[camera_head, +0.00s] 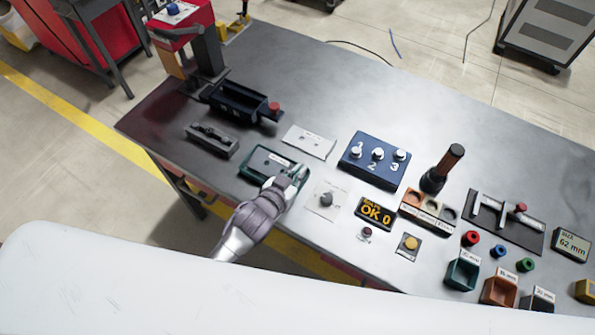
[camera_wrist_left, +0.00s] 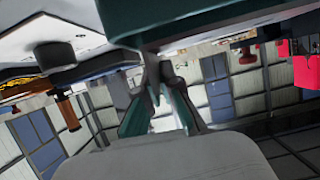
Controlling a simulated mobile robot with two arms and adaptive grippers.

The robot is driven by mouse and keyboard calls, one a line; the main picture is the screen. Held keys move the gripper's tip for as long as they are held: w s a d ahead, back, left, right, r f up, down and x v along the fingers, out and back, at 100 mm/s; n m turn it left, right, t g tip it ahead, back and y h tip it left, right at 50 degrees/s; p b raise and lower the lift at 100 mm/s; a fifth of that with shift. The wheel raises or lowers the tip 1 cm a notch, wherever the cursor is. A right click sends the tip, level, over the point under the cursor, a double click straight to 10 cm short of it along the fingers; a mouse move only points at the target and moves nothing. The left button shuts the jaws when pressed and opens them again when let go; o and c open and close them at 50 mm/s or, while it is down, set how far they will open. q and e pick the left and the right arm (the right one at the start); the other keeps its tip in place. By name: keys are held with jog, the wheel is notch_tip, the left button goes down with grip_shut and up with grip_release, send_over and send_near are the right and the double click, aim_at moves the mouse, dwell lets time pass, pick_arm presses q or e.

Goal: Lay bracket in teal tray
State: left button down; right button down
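The teal tray (camera_head: 254,170) lies on the grey table, left of the middle, with a pale label in it. Its teal wall (camera_wrist_left: 190,18) fills the top of the left wrist view, close above the fingers. My left gripper (camera_head: 297,176) is at the tray's right end, reaching in from the lower left. In the left wrist view its fingertips (camera_wrist_left: 158,68) come close together under the tray's edge; whether a gap is left between them is unclear. I cannot pick out a bracket for certain in either view. My right gripper is not in view.
A plate with a knob (camera_head: 326,200) lies just right of the gripper. A pale plate (camera_head: 308,142) and a grey fixture (camera_head: 211,140) flank the tray; a black bin (camera_head: 238,101) stands behind. A blue button box (camera_head: 374,161) is further right. The table's back right is clear.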

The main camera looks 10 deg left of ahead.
pick_arm(q)
jog(key=shift+f+b, duration=0.9)
jog(key=shift+f, duration=0.55)
dwell(0.4)
jog(key=c, duration=1.2)
grip_release()
jog(key=shift+c, duration=0.2)
jog(key=shift+f, duration=0.1)
jog(key=v, duration=1.2)
